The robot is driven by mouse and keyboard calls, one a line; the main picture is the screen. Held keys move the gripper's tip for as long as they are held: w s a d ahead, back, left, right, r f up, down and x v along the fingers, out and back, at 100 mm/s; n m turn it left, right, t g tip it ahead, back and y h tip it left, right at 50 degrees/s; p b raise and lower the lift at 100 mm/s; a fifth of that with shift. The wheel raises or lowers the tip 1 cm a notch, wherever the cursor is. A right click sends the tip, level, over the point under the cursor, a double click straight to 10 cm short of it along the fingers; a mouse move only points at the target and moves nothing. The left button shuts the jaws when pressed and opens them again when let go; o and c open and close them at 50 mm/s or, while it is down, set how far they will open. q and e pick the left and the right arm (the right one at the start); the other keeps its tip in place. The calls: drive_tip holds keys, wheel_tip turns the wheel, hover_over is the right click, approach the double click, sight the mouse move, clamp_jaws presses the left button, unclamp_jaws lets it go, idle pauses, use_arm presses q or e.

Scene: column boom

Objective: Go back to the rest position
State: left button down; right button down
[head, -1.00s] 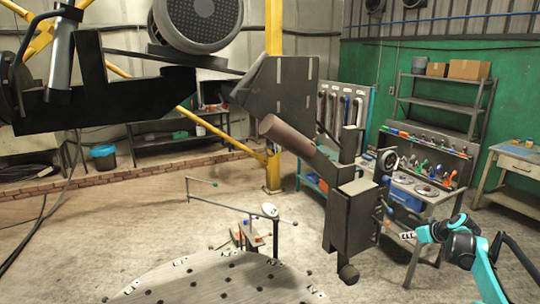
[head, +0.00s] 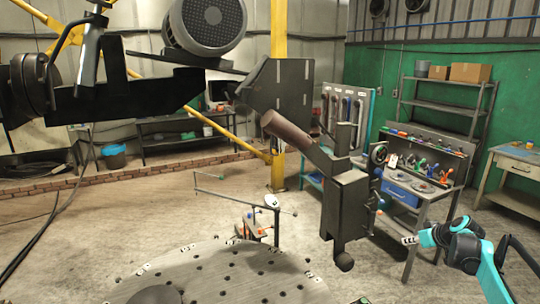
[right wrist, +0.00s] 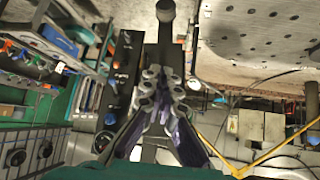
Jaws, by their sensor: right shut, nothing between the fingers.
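My right gripper (head: 408,240) is at the lower right of the head view, at the end of a teal and black arm. Its fingertips point left, toward the dark boom head (head: 347,205), with a gap between them in the picture. In the right wrist view the right gripper (right wrist: 163,76) shows its fingers together with nothing between them. My left gripper is not in view. No object marks a rest position.
A round perforated table (head: 215,270) fills the bottom middle. The column boom's dark arm (head: 100,98) and motor (head: 207,22) hang overhead. A tool bench (head: 425,195) stands behind my right gripper, with shelving (head: 445,100) beyond. Open concrete floor (head: 110,215) lies at left.

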drive_tip(key=s+a+m+g+b, duration=0.15)
drive_tip(key=s+a+b, duration=0.45)
drive_tip(key=s+a, duration=1.35)
drive_tip(key=s+a+f+b, duration=0.1)
drive_tip(key=s+a+f, duration=0.2)
drive_tip(key=s+f, duration=0.2)
drive_tip(key=s+a+f+h+b, duration=0.1)
drive_tip(key=s+a+f, duration=0.3)
drive_tip(key=s, duration=0.4)
drive_tip(key=s+a+f+h+b, duration=0.1)
drive_tip(key=s+a+f+b, duration=0.2)
drive_tip(key=s+f, duration=0.4)
drive_tip(key=shift+s+a+m, duration=0.2)
drive_tip(key=shift+a+m, duration=0.15)
drive_tip(key=shift+m, duration=0.1)
drive_tip(key=shift+g, duration=0.25)
